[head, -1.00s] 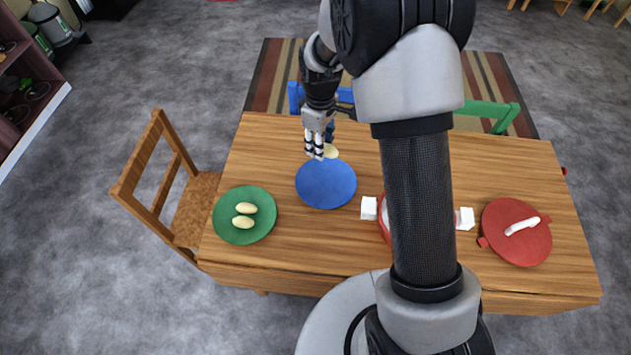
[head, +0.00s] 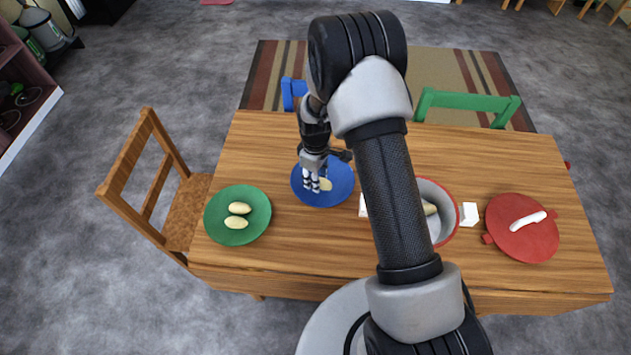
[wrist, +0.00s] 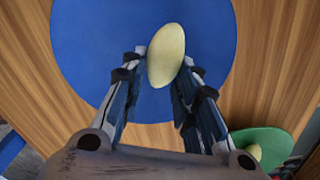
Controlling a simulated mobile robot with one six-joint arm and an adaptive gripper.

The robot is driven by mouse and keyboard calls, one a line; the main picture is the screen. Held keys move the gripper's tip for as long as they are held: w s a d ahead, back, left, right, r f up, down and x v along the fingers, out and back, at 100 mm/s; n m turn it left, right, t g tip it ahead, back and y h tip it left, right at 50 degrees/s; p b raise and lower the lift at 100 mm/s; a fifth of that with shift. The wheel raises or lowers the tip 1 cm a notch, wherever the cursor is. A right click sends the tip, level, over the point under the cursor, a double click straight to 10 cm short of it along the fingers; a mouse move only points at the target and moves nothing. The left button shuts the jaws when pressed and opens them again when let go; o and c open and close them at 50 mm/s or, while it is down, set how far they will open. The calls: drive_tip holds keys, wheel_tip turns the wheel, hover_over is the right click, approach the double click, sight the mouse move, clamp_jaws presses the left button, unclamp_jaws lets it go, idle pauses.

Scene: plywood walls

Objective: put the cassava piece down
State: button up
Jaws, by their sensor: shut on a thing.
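A pale yellow cassava piece (wrist: 166,55) is between the fingertips of my gripper (wrist: 166,70) in the wrist view. In the head view the cassava piece (head: 326,184) shows beside the fingers of my gripper (head: 317,184), over the blue plate (head: 335,199). The blue plate (wrist: 85,50) fills much of the wrist view behind the piece. My gripper is shut on the piece. I cannot tell whether the piece touches the plate.
A green plate (head: 258,228) with two cassava pieces (head: 237,215) is at the left. A pot (head: 448,235), partly hidden by my arm, holds something pale. A red lid (head: 513,245) lies at the right. Bare wooden table (head: 255,150) shows behind the green plate.

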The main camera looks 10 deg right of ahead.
drive_tip(key=shift+f, duration=0.75)
drive_tip(key=shift+f, duration=0.1)
drive_tip(key=o, duration=0.8)
drive_tip(key=shift+c, duration=0.2)
